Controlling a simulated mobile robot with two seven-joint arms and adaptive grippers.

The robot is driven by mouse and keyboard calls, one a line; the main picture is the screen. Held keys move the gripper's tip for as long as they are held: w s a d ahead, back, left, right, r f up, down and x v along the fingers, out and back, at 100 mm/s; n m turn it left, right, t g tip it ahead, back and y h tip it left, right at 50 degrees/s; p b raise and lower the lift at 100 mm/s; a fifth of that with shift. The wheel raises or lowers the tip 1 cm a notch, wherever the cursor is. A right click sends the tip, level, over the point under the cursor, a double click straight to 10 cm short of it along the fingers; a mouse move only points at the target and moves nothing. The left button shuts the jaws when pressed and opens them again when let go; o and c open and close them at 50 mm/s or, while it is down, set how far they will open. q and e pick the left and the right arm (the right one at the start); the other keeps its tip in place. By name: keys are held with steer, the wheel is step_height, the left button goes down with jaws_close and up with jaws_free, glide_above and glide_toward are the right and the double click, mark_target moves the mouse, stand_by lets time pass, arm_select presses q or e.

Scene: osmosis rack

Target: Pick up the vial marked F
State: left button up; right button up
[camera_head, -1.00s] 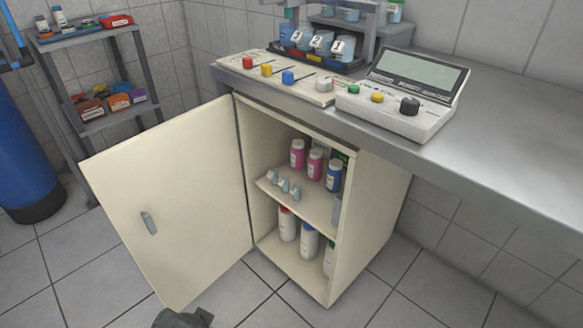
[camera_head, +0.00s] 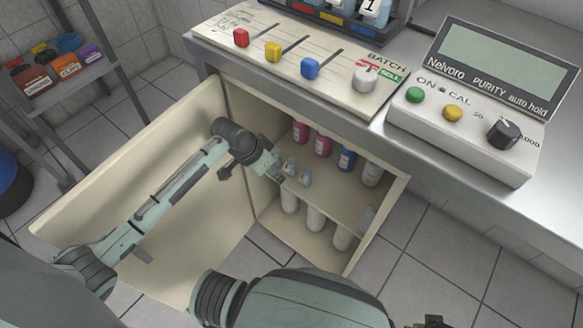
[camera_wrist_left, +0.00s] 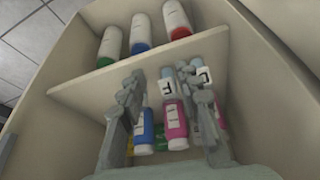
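The vial marked F (camera_wrist_left: 167,86) stands near the front edge of the cabinet's middle shelf, its label tilted in the left wrist view. My left gripper (camera_wrist_left: 160,80) is open, one finger on each side of this vial. Its right finger reaches between the F vial and a second labelled vial (camera_wrist_left: 204,76), whose letter I cannot read surely. In the head view my left gripper (camera_head: 276,174) is inside the cabinet at the small vials (camera_head: 304,178) and partly covers them. A dark part at the bottom edge looks like my right gripper (camera_head: 433,322); its fingers cannot be made out.
The middle shelf (camera_wrist_left: 85,92) also holds pink and blue bottles (camera_head: 346,158) behind the vials. White bottles (camera_head: 314,217) stand on the lower shelf. The open cabinet door (camera_head: 190,240) is on the left. The counter (camera_head: 430,150) with control panels overhangs the cabinet.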

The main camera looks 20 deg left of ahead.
mark_target(292, 160)
arm_select(q)
steer(key=w+d, duration=0.1)
steer(key=w, duration=0.1)
steer(key=w+d, duration=0.1)
steer(key=w, duration=0.1)
steer(key=w+d, duration=0.1)
steer(key=w, duration=0.1)
steer(key=shift+w+r, duration=0.15)
steer(key=shift+f, duration=0.85)
steer(key=shift+w+d+f, duration=0.1)
steer(key=shift+w+f, duration=0.25)
steer(key=shift+f, duration=0.25)
steer(key=c, duration=0.7)
steer(key=shift+r, duration=0.1)
